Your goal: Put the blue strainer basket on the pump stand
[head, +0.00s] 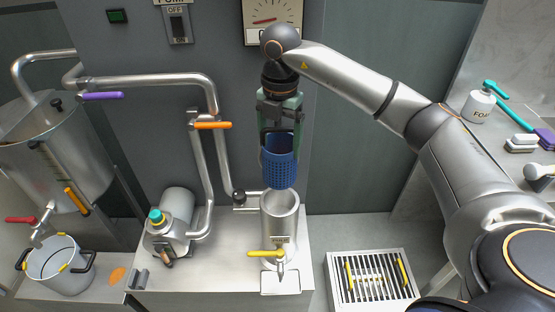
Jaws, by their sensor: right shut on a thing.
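The blue strainer basket (279,162) hangs upright from my right gripper (279,128), which is shut on its upper part. In the picture the basket's bottom shows just above the mouth of an open metal cylinder (279,217), which stands on the pump stand (218,275). I cannot tell how large the gap is. The light stand also carries a pump (175,217) with a teal cap at its left. The gripper fingers hide part of the basket's top. My left gripper is not in view.
Steel pipes with purple and orange handles (213,125) rise left of the basket. A yellow-handled tap (266,253) juts from the cylinder's front. A large tank (60,150) and a pot (58,265) stand at the left. A floor grate (370,300) lies right of the stand.

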